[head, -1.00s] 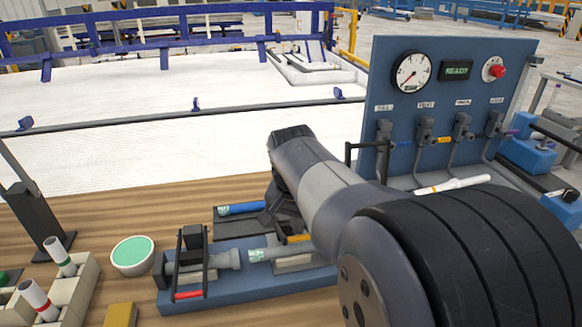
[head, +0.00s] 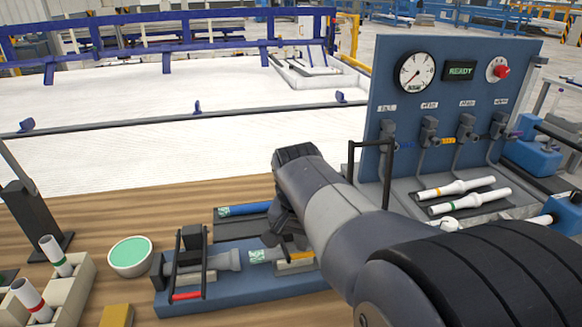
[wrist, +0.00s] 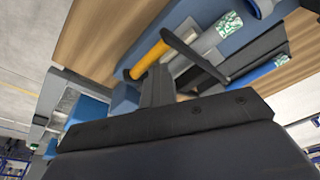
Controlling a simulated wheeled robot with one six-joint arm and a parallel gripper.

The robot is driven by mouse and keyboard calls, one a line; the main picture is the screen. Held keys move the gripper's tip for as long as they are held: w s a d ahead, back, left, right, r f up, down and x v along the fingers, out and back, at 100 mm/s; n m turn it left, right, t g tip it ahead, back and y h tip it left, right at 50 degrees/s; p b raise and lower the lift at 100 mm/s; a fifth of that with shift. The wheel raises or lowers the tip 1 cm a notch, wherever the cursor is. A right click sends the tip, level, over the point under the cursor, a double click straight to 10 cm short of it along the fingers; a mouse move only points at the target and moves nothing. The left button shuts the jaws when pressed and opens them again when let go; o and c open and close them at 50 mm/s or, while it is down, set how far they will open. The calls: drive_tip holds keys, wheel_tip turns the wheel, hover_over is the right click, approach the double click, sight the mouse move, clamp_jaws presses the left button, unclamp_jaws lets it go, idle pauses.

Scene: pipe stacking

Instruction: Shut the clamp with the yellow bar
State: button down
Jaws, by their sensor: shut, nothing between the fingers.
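The yellow bar (head: 299,255) of the clamp shows in the head view at the right part of the blue fixture, partly hidden by my arm. In the wrist view the yellow bar (wrist: 148,60) lies just beyond my gripper, joined to a black clamp arm (wrist: 195,57). My gripper (head: 277,232) is shut and empty, close beside this clamp; I cannot tell whether it touches the bar. In the wrist view the dark gripper finger (wrist: 157,88) points towards the bar. The clamp's full position is hidden.
A second clamp with a red bar (head: 187,296) stands at the fixture's left. A blue-banded pipe (head: 245,209) lies behind. A green-topped bowl (head: 131,256) and pipe rack (head: 72,290) are left. A black upright frame (head: 370,146) and gauge panel (head: 460,100) stand right.

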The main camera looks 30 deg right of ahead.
sight(304, 256)
drive_tip(key=shift+s+a+f, duration=0.15)
drive_tip(key=shift+s+f, duration=0.2)
drive_tip(key=shift+s, duration=0.05)
drive_tip(key=shift+s+a+f+b, duration=0.1)
drive_tip(key=shift+s+f+b, duration=0.1)
drive_tip(key=shift+f+b, duration=0.35)
drive_tip(key=shift+s+f+b, duration=0.2)
drive_tip(key=shift+f+b, duration=0.1)
drive_tip(key=shift+f, duration=0.4)
drive_tip(key=shift+s+a+f+b, duration=0.1)
drive_tip(key=shift+s+f+b, duration=0.05)
drive_tip(key=shift+f+b, duration=0.4)
drive_tip(key=shift+s+f+b, duration=0.1)
drive_tip(key=shift+f+b, duration=0.25)
drive_tip(key=shift+f, duration=0.4)
drive_tip(key=r+p, duration=0.6)
drive_tip(key=r, duration=0.1)
drive_tip(key=shift+w, duration=0.3)
drive_tip(key=shift+s+r, duration=0.25)
drive_tip(key=shift+s, duration=0.3)
